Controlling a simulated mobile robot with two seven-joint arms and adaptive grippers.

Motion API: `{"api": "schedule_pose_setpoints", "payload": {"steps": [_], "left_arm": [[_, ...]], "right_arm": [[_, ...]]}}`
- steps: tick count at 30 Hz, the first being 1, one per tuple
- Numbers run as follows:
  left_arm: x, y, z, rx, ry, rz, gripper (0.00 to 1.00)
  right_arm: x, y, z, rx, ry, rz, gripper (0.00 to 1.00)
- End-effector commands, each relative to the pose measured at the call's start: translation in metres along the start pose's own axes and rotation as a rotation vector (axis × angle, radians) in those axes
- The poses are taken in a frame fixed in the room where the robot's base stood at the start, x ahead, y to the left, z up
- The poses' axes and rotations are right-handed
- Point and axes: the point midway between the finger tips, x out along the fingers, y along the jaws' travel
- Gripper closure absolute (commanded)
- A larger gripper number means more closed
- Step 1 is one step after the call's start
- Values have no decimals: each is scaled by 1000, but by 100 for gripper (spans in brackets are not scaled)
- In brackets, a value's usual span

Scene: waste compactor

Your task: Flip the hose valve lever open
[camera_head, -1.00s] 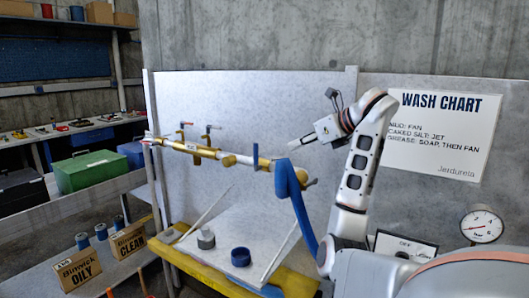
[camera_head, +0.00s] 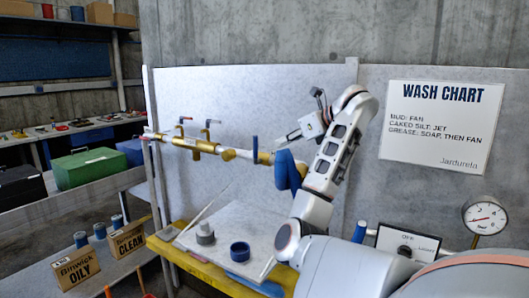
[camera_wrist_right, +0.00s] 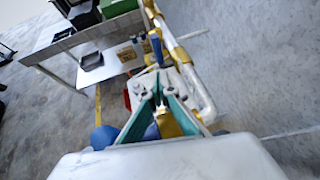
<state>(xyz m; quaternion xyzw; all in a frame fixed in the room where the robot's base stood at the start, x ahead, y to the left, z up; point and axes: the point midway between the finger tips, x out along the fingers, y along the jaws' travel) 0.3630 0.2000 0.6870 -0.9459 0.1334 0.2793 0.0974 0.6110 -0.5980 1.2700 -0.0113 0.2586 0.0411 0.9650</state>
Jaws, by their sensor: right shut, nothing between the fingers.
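A brass and white pipe assembly (camera_head: 228,155) runs across the pale back panel. The valve lever, a blue handle (camera_head: 255,148), stands upright on the pipe, near its right end. It also shows in the right wrist view as a blue bar (camera_wrist_right: 156,48) beyond the fingertips. A blue hose (camera_head: 284,170) hangs from the pipe's right end, partly hidden by my arm. My right gripper (camera_head: 279,143) is just right of the lever, apart from it. Its teal fingers (camera_wrist_right: 158,92) are shut and empty. My left gripper is not in view.
Two brass taps (camera_head: 207,132) stand farther left on the pipe. Below, a pale board (camera_head: 230,222) on a yellow-edged bench holds a blue ring (camera_head: 239,251) and a grey fitting (camera_head: 205,233). A gauge (camera_head: 485,217) and a dial box (camera_head: 408,243) are at right.

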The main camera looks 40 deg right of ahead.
Motion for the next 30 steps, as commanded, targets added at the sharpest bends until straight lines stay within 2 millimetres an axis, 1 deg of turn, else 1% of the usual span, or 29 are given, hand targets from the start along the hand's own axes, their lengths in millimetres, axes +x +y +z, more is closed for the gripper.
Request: {"api": "schedule_pose_setpoints", "payload": {"steps": [1, 4, 5, 9, 15, 21, 30], "left_arm": [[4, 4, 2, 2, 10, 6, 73], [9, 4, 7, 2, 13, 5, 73], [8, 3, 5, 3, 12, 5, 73], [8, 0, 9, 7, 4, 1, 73], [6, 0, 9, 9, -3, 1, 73], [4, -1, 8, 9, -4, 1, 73], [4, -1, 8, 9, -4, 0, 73]], "right_arm": [[12, 2, -2, 3, -5, 8, 100], [28, 4, -2, -1, -2, 9, 100], [30, 2, -1, 0, 0, 7, 100], [48, 2, 1, 1, -2, 6, 100], [66, 2, 14, 0, -2, 4, 100], [78, 1, 20, 0, 0, 2, 100], [81, 0, 20, 0, -1, 0, 100]]}}
